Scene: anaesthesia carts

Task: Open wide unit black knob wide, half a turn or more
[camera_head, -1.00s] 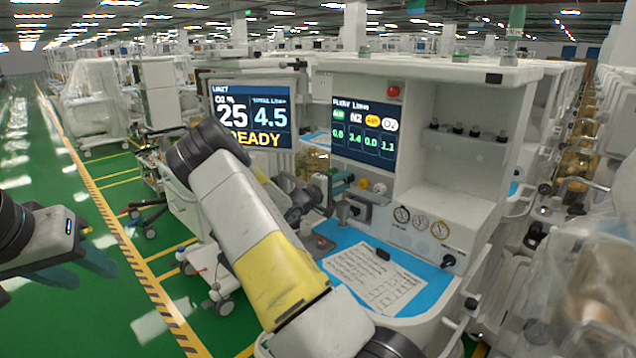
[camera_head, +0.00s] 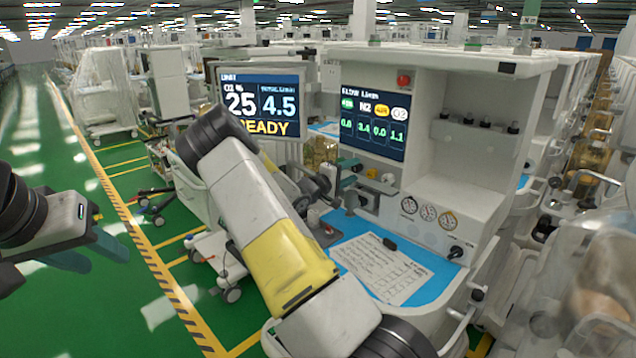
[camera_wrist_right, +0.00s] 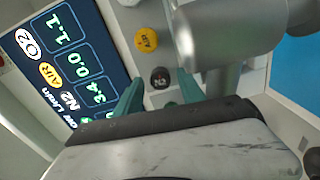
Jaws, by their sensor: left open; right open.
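The black knob (camera_wrist_right: 160,77), marked N2, is on the wide unit's (camera_head: 470,150) panel in the right wrist view. My right gripper (camera_wrist_right: 160,90) is open, with one teal finger on each side of this knob; I cannot tell whether they touch it. The yellow AIR knob (camera_wrist_right: 147,40) is just beyond it. In the head view my right gripper (camera_head: 350,182) is beneath the flow screen (camera_head: 374,122), by the yellow knob (camera_head: 371,173); the black knob is hidden there. My left gripper (camera_head: 100,253) is open and empty at the far left, over the green floor.
A grey metal cylinder (camera_wrist_right: 232,28) is close beside my right gripper. A blue worktop (camera_head: 440,268) with a paper sheet (camera_head: 383,269) lies below the panel. Gauges (camera_head: 429,213) are at its right. A READY monitor (camera_head: 262,104) stands left. The green aisle is clear.

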